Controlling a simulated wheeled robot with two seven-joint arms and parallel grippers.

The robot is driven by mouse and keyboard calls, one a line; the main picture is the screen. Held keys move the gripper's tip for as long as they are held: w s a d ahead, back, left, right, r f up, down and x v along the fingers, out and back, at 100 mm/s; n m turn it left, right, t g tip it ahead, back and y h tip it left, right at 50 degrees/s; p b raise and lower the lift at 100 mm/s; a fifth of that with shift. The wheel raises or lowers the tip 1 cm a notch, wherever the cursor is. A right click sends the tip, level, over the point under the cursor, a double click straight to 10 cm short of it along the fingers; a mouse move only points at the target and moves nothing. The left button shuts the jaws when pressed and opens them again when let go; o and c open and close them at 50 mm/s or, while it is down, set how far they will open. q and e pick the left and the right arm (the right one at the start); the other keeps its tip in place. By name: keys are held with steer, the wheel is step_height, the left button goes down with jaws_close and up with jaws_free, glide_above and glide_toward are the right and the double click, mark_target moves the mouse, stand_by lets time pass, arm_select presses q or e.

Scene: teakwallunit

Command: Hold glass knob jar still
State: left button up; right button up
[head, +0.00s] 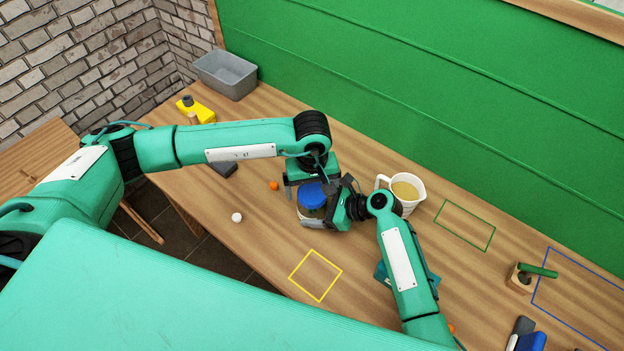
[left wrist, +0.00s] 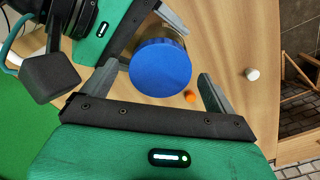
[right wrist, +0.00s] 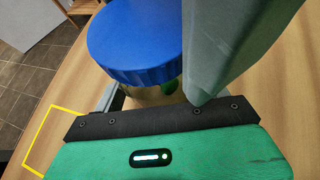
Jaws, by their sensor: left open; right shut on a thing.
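The glass jar (head: 313,212) with a round blue lid (head: 311,193) stands upright on the wooden table. My right gripper (head: 319,213) is shut on the jar's body from the right side. The right wrist view shows the clear glass (right wrist: 166,92) below the blue lid (right wrist: 135,38), between its fingers. My left gripper (head: 309,182) is open over the lid. In the left wrist view the lid (left wrist: 160,68) lies between its spread fingers; I cannot tell whether they touch it. No knob can be made out on the lid.
A white jug (head: 411,204) stands close behind the right gripper. A yellow outlined square (head: 316,275) in front is clear. A grey bin (head: 225,75) stands far back.

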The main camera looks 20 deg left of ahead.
mark_target(312, 192)
arm_select(q)
steer(key=c, duration=1.3)
steer(key=m, duration=0.4)
steer(key=shift+f, duration=0.1)
steer(key=m, duration=1.1)
steer(key=shift+d+f, duration=0.1)
steer(key=o, duration=1.3)
step_height(312, 192, up, 12)
steer(key=shift+r, duration=0.1)
